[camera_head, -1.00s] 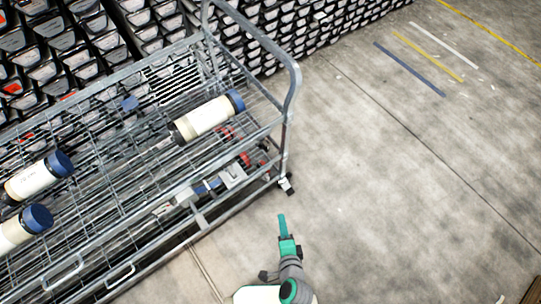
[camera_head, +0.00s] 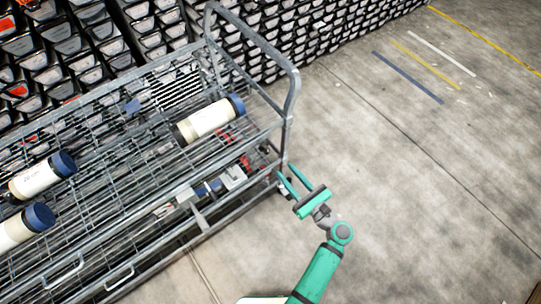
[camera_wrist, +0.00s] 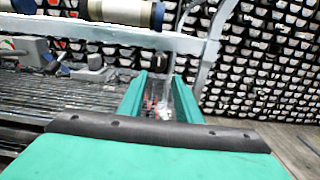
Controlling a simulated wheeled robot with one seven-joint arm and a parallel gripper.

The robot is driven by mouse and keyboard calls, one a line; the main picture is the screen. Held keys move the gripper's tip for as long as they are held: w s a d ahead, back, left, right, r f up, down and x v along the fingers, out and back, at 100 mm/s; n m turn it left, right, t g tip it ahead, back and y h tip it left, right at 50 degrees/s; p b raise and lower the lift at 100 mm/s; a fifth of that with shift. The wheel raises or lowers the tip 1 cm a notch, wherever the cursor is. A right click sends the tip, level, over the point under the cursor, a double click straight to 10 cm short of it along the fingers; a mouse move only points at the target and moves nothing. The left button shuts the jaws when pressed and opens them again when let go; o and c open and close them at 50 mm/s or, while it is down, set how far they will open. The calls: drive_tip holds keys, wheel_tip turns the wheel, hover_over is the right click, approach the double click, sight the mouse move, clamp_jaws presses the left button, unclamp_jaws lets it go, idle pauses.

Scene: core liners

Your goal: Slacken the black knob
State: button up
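I cannot make out a black knob for certain in either view. Grey and blue fittings (camera_head: 232,177) with red parts lie on the lower level of the wire cart (camera_head: 288,95). In the wrist view, grey fittings (camera_wrist: 30,50) show at the left, with dark small parts too blurred to name. My gripper (camera_head: 295,182) is at the cart's right end, beside the lower corner. In the wrist view its green fingers (camera_wrist: 158,95) stand apart with nothing clearly between them; red and pale parts show beyond the gap.
Several white cylinders with blue caps, such as this one (camera_head: 210,118), lie on the cart's upper level. A cart rail (camera_wrist: 120,38) crosses the wrist view above the fingers. Stacked core trays (camera_head: 330,40) form the back wall. The concrete floor (camera_head: 430,200) at right is clear.

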sight(268, 151)
drive_tip(key=x, duration=0.9)
drive_tip(key=shift+w+a, duration=0.25)
drive_tip(key=shift+a, duration=0.1)
